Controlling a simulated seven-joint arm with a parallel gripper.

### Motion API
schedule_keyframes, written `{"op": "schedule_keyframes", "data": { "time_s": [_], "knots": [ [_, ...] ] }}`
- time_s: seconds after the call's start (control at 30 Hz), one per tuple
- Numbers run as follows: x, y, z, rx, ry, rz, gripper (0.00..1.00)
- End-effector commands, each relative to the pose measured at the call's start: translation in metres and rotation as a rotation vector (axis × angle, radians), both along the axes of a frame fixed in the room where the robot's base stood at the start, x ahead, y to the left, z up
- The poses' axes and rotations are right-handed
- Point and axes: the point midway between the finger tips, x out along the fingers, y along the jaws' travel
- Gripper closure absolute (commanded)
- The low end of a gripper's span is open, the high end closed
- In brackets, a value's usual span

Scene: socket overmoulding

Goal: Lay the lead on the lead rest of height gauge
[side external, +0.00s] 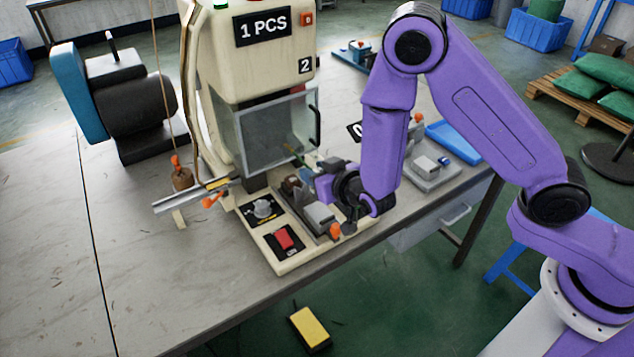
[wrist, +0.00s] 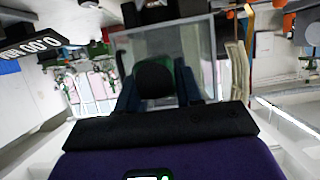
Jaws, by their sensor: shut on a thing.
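My gripper (side external: 312,172) is in front of the moulding machine's clear guard, above the machine's front bed. It is shut on a dark, rounded piece (wrist: 154,80), which I take to be the lead's end; it sits between the two fingers in the wrist view. A thin green length (side external: 293,151) sticks out from the gripper toward the guard. A black display (side external: 355,131), partly hidden behind my arm, seems to belong to the height gauge; it reads about 0.00 in the wrist view (wrist: 35,46). I cannot make out the lead rest.
The moulding machine (side external: 230,75) has a clear guard (side external: 265,130) close to the gripper. Its bed carries a red switch (side external: 284,238) and a grey knob (side external: 262,208). A grey fixture (side external: 432,170) and blue tray (side external: 455,142) lie right of my arm.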

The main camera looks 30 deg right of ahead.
Motion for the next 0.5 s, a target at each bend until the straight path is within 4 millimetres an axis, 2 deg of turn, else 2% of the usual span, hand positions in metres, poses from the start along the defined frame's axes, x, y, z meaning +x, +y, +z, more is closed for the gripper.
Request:
{"op": "schedule_keyframes", "data": {
  "time_s": [0.27, 0.5],
  "knots": [
    [0.000, -0.001, 0.010, -0.001, 0.000, 0.002, 0.99],
    [0.006, -0.019, 0.012, -0.001, 0.000, 0.036, 0.99]
  ]
}}
